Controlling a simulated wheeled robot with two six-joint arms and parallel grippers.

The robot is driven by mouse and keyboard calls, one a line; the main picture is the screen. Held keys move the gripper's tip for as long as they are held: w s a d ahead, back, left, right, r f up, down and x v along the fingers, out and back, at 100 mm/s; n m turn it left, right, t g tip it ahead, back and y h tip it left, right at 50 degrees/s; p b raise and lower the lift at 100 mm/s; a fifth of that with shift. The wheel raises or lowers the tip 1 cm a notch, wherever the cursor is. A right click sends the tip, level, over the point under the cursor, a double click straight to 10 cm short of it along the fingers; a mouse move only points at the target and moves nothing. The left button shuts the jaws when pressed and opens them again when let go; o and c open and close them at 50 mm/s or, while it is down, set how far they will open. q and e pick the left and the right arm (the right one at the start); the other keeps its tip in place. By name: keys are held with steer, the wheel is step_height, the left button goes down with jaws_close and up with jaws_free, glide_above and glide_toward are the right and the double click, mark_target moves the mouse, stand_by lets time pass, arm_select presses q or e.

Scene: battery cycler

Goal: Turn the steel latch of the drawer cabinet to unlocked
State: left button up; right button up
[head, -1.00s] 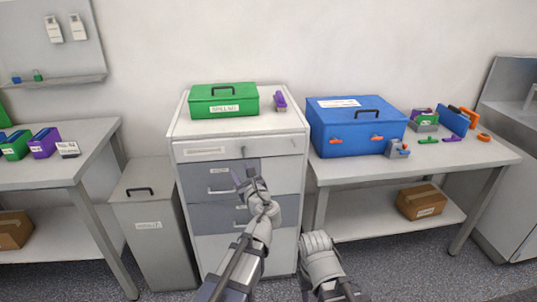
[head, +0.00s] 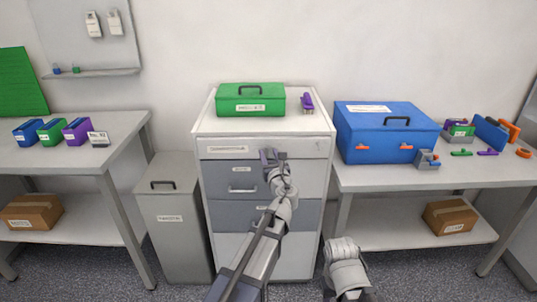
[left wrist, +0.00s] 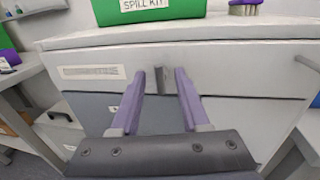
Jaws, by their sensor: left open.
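The drawer cabinet (head: 264,250) stands in the middle of the head view, with a pale top drawer and grey drawers below. The steel latch (left wrist: 163,85) is a small upright grey bar on the top drawer front in the left wrist view. My left gripper (head: 272,154) is at that drawer front and hides the latch in the head view. In the left wrist view its purple fingers (left wrist: 160,76) are open, one on each side of the latch with gaps; contact is not visible. My right arm shows low in the head view, but its gripper does not.
A green spill kit box (head: 250,100) and a purple item (head: 307,103) are on the cabinet top. A grey bin (head: 172,225) stands at its left. A blue box (head: 388,132) is on the right table. A small metal piece (left wrist: 308,63) sits farther right on the drawer front.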

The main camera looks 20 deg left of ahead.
arm_select(q)
steer(key=shift+w+a, duration=0.3)
steer(key=shift+w, duration=0.25)
jaws_close()
steer(key=shift+s, duration=0.1)
